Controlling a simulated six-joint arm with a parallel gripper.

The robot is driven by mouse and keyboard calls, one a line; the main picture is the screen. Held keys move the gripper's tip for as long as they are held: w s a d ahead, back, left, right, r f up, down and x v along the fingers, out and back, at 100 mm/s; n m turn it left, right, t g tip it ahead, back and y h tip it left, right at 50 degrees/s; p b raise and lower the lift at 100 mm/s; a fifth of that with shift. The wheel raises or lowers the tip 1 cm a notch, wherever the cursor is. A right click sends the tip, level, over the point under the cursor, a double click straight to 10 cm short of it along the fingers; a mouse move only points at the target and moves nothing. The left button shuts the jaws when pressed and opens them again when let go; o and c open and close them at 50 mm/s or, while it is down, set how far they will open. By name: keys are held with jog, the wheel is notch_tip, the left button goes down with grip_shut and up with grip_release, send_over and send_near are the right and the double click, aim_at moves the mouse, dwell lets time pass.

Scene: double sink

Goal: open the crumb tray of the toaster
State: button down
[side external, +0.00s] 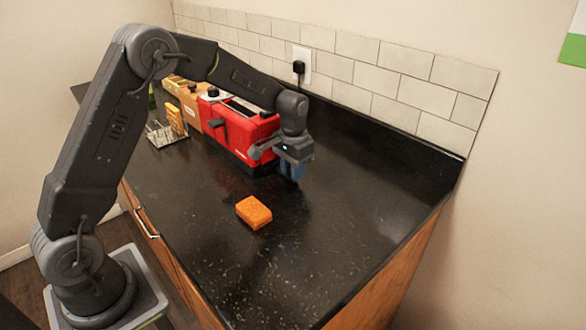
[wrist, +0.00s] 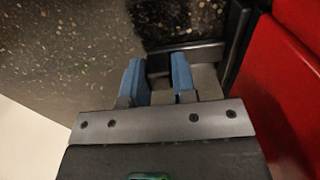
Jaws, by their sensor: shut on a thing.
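The red toaster (side external: 228,135) stands on the dark counter, and its red side (wrist: 290,95) fills the right of the wrist view. My gripper (side external: 291,174) is low at the toaster's right end, its blue fingers pointing down. In the wrist view my gripper (wrist: 157,74) is shut on a small dark grip piece between the fingers, which I take for the handle of the crumb tray (wrist: 207,80). A grey flat surface and a rim show beside the fingers, outside the toaster's dark base edge. How far the tray sticks out is hard to tell, and the side view hides it.
An orange sponge (side external: 254,212) lies on the counter in front of the toaster. A wire rack (side external: 165,135) with a slice of bread and a brown box (side external: 192,112) stand to the left. A plug sits in the wall outlet (side external: 301,62). The counter (side external: 350,200) to the right is clear.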

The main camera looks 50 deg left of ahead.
jog(key=d, duration=1.5)
jog(key=shift+d, duration=0.3)
jog(key=shift+r, duration=0.1)
jog(key=c, duration=0.9)
grip_release()
notch_tip(320, 180, up, 14)
jog(key=shift+f, duration=0.15)
